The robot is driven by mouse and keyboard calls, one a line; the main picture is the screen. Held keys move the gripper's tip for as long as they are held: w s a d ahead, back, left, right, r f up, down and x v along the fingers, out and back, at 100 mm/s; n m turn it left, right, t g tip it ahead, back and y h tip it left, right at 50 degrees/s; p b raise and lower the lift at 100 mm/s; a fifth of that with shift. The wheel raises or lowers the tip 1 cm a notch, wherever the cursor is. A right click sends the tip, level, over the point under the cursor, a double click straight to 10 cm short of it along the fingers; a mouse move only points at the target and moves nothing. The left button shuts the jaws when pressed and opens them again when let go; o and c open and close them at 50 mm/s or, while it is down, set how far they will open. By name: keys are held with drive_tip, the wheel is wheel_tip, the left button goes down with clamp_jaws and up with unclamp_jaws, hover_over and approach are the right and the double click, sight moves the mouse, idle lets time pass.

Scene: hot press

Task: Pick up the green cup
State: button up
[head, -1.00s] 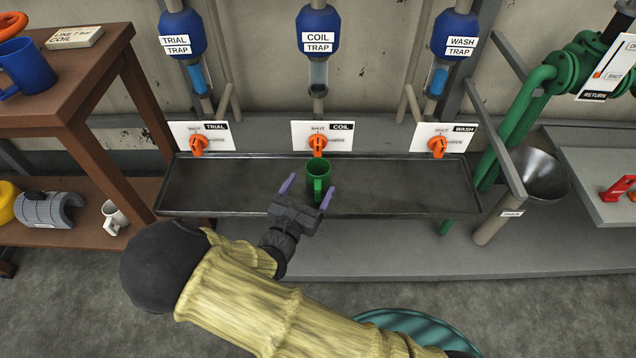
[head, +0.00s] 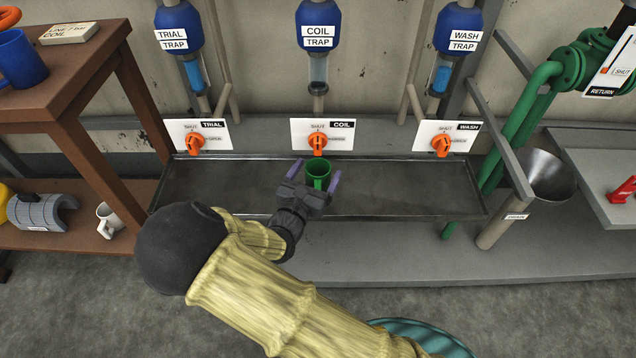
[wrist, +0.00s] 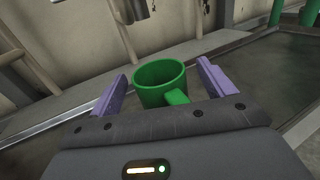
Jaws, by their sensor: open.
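The green cup (head: 318,172) stands upright in the grey metal tray (head: 240,188), below the orange valve marked COIL. My gripper (head: 317,174) is open, with its two purple fingers on either side of the cup. In the wrist view the green cup (wrist: 160,82) sits between the spread fingers (wrist: 160,92), with its handle toward the gripper body. A gap shows between the cup and each finger. The gripper body hides the cup's lower part in both views.
Three orange valves, TRIAL (head: 194,143), COIL (head: 317,140) and WASH (head: 443,145), line the back of the tray. A brown shelf (head: 90,70) with a blue mug (head: 22,60) is at left. A funnel (head: 540,172) stands at right. The tray is bare beside the cup.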

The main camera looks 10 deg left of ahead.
drive_tip(key=c, duration=1.2)
drive_tip(key=shift+r, duration=0.1)
drive_tip(key=shift+r+p, duration=0.45)
drive_tip(key=shift+r, duration=0.05)
drive_tip(key=s+a+p, duration=0.1)
drive_tip(key=s+p, duration=0.1)
drive_tip(key=s, duration=0.4)
drive_tip(key=s+a+r+p, duration=0.1)
drive_tip(key=s+p, duration=0.2)
drive_tip(key=s, duration=0.3)
drive_tip(key=s+r+p, duration=0.1)
drive_tip(key=s+p, duration=0.1)
drive_tip(key=s, duration=0.3)
drive_tip(key=shift+s+a+r+p, duration=0.15)
drive_tip(key=shift+s+a+p, duration=0.15)
drive_tip(key=shift+s+a, duration=0.1)
